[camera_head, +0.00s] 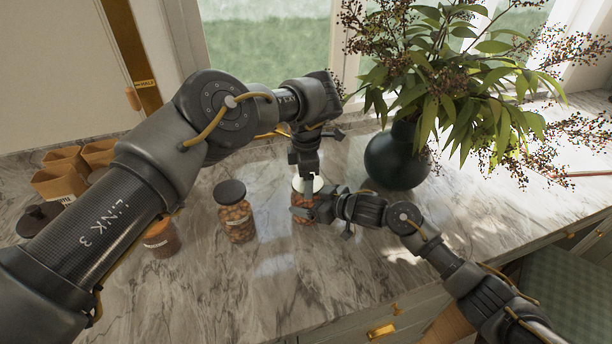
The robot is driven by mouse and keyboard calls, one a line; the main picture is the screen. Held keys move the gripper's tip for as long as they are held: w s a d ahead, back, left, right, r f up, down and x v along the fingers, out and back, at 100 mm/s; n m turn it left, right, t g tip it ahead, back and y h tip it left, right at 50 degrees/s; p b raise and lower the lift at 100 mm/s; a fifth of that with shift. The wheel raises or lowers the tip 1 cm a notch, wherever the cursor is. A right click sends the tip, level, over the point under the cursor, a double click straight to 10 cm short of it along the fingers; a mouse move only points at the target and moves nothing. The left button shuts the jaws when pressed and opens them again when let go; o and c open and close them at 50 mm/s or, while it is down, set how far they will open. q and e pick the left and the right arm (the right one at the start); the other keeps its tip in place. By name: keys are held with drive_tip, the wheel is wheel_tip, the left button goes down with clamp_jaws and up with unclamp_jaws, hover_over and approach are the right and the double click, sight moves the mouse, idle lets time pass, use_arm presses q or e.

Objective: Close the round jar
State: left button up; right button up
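A glass jar with reddish-brown contents (303,217) stands upright on the marble counter, near the middle of the view. Its top shows a pale rim or surface, partly covered by my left gripper; I cannot tell whether a lid sits there. My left gripper (307,178) points down right over the jar's top, its fingers seen nearly edge-on. My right gripper (308,209) reaches in from the right at the jar's side, one finger across its front. The far finger is hidden, so its grip is unclear.
A dark-lidded jar of nuts (236,221) stands left of the jar. Another brown-filled jar (161,238) is partly behind my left arm. Wooden boxes (62,178) and a dark round object (38,219) are far left. A dark vase (397,160) with branches stands close behind right.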

use_arm(q)
drive_tip(key=shift+f, duration=0.1)
use_arm(e)
drive_tip(key=c, duration=0.5)
use_arm(q)
drive_tip(key=m, duration=0.4)
drive_tip(key=shift+w+m, duration=0.15)
drive_tip(key=shift+m, duration=0.15)
drive_tip(key=m, duration=0.9)
drive_tip(key=shift+d, duration=0.1)
drive_tip(key=o, duration=0.9)
